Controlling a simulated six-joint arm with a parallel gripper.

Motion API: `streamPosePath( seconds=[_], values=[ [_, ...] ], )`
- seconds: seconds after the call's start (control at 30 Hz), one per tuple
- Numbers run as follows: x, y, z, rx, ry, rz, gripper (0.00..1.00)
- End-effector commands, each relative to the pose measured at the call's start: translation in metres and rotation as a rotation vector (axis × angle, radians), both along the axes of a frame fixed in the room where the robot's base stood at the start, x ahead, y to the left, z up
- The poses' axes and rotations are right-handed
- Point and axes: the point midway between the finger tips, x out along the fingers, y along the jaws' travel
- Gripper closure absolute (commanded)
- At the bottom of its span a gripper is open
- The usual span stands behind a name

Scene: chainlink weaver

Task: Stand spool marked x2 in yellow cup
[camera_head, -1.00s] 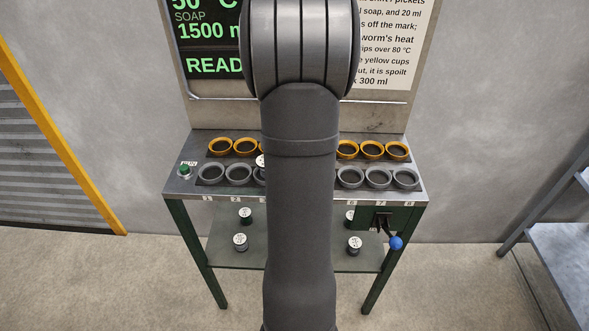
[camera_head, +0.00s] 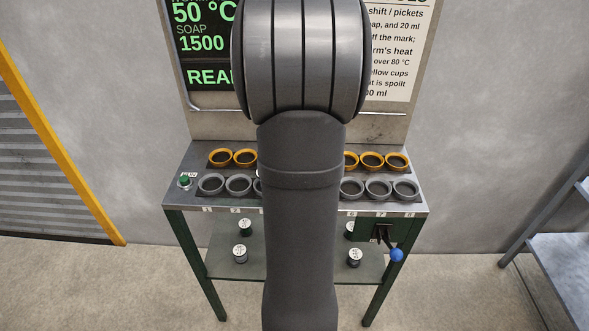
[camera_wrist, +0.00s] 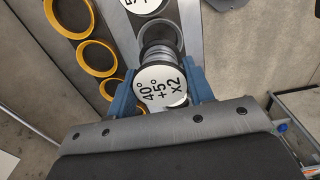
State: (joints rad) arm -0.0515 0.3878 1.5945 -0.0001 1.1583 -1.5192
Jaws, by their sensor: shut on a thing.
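The spool marked x2 (camera_wrist: 158,92) has a white label reading 40°, +5°, X2. In the wrist view, my gripper (camera_wrist: 160,80) is shut on it, with a blue finger on each side. A grey cup (camera_wrist: 163,27) is just beyond the spool; I cannot tell if the spool is clear of its row. Yellow cups run along the left of the wrist view, one of them a yellow cup (camera_wrist: 82,59). In the head view, yellow cups (camera_head: 397,167) form the back row, and the middle ones are hidden behind my arm. My gripper is hidden there too.
Another white-labelled spool (camera_wrist: 143,5) is at the top of the wrist view. Grey cups (camera_head: 405,197) form the front row. Several spools, such as one spool (camera_head: 240,254), stand on the lower shelf. A blue-knobbed lever (camera_head: 396,255) juts out at the front right.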

Motion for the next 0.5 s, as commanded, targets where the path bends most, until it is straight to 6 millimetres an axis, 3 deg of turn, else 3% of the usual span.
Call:
streamPosePath(
  seconds=[0.1,0.27,0.5],
  values=[
    [0.001,-0.001,0.019,0.000,-0.002,0.000,0.80],
    [0.018,-0.016,0.030,0.000,0.000,-0.004,0.80],
    [0.075,-0.082,0.026,0.000,0.001,-0.007,0.80]
  ],
)
